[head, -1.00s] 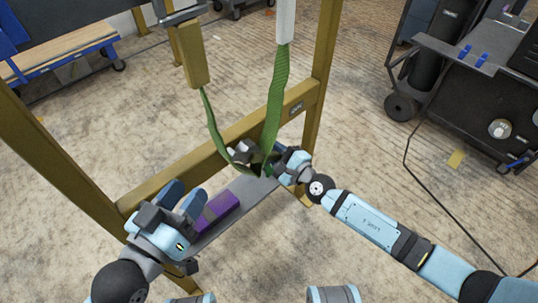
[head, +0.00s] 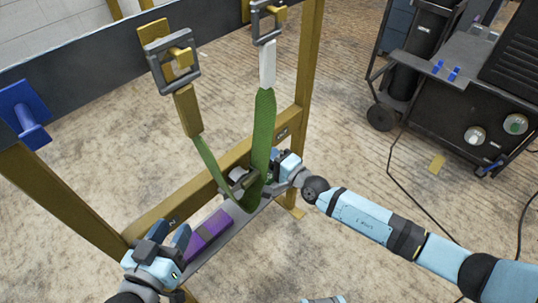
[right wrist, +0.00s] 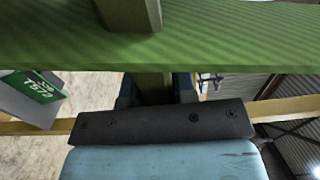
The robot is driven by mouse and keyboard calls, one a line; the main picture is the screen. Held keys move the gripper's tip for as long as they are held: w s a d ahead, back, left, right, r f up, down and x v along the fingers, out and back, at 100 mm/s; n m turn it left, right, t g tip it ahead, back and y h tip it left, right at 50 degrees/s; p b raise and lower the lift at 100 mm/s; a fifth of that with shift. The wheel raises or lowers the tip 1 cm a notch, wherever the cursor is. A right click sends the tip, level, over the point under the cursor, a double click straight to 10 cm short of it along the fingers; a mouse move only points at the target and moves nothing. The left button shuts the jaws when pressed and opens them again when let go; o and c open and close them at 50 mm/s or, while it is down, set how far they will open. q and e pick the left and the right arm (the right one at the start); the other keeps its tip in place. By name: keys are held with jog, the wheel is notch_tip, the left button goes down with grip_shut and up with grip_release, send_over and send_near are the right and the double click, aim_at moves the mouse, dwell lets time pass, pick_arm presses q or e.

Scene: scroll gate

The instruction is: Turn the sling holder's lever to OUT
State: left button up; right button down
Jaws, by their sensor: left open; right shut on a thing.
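A green sling (head: 263,130) hangs in a loop from two grey square frames, a left one (head: 172,60) and a right one (head: 267,22), each with a yellow block through it. A dark rounded part (head: 242,180) sits at the loop's bottom; I cannot make out a lever or any OUT mark. My right gripper (head: 274,165) is beside the loop, partly hidden by the sling. In the right wrist view its jaws are shut on a yellow-brown bar (right wrist: 153,88), with the sling (right wrist: 220,45) crossing beyond. My left gripper (head: 172,233) is open and empty, beside a purple block (head: 208,230).
A yellow-brown frame (head: 306,70) surrounds the sling, with a grey ledge (head: 225,228) along its low beam. A blue peg plate (head: 24,112) is at the left. A dark cart (head: 465,125) stands at the right, with a cable on the floor.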

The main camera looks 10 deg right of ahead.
pick_arm(q)
jog(key=shift+f, duration=0.25)
pick_arm(e)
jog(key=shift+r, duration=0.1)
jog(key=c, duration=0.9)
grip_release()
pick_arm(q)
jog(key=shift+a, duration=0.1)
pick_arm(e)
jog(key=shift+s, duration=0.1)
pick_arm(q)
jog(key=shift+s+a+f+g+y+p, duration=0.2)
jog(key=shift+a+f+g+y+p, duration=0.1)
jog(key=shift+f, duration=0.2)
jog(key=shift+s+a+f+g+y+p, duration=0.15)
jog(key=shift+f+g+p, duration=0.15)
jog(key=shift+f, duration=0.15)
jog(key=shift+s+a+f+g+y+p, duration=0.2)
jog(key=shift+a+f+g+y+p, duration=0.1)
jog(key=shift+f, duration=0.2)
pick_arm(e)
jog(key=shift+v, duration=6.85)
